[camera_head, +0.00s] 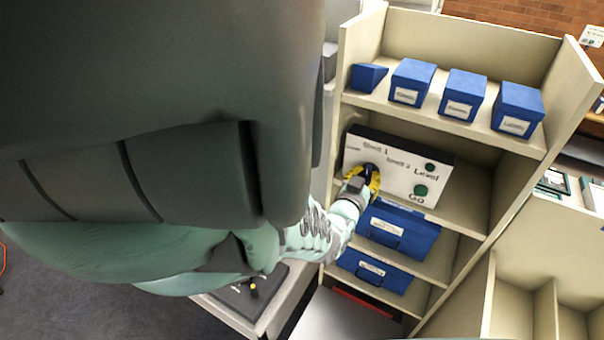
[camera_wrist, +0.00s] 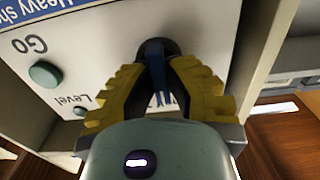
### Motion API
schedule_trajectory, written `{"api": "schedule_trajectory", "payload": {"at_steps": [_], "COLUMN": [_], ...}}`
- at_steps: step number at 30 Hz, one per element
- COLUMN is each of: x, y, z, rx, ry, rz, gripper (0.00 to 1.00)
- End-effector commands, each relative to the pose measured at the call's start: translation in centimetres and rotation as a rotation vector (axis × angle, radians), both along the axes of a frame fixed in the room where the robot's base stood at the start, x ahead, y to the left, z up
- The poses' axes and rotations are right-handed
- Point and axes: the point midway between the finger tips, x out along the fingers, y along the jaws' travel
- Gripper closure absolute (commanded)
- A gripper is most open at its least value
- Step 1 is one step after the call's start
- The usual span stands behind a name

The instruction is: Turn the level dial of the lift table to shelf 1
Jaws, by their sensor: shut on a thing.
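The white control panel (camera_head: 400,178) of the lift table stands inside the cream shelf unit. It has printed labels, among them Shelf 1 and Shelf 2, a green Level spot (camera_head: 430,167) and a green Go button (camera_head: 420,190). The dark level dial with a blue grip (camera_head: 371,169) is at the panel's left. My gripper (camera_head: 368,184) reaches it with yellow fingers. In the wrist view the fingers are shut on the blue grip of the dial (camera_wrist: 155,47), and the Go button (camera_wrist: 45,74) shows upside down at left. The fingers partly cover the dial, and I cannot tell which label it points to.
Several blue boxes (camera_head: 463,95) stand on the shelf above the panel. Blue boxes (camera_head: 397,230) also lie on the shelves below, close under my wrist. The shelf unit's side wall (camera_head: 560,105) bounds the right. A brick wall (camera_head: 510,14) is behind.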

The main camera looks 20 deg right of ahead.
Motion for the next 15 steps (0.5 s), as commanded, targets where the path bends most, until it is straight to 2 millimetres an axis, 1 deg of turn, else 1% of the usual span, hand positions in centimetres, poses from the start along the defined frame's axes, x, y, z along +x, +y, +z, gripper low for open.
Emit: {"api": "schedule_trajectory", "payload": {"at_steps": [8, 9, 15], "x": [-0.02, -0.02, -0.02], "y": [-0.01, -0.01, -0.03], "z": [-0.12, -0.12, -0.06], "rx": [0.003, 0.003, 0.002], "ry": [0.003, 0.003, 0.001], "rz": [-0.001, -0.001, -0.001], "gripper": [1.0, 0.82, 0.61]}}
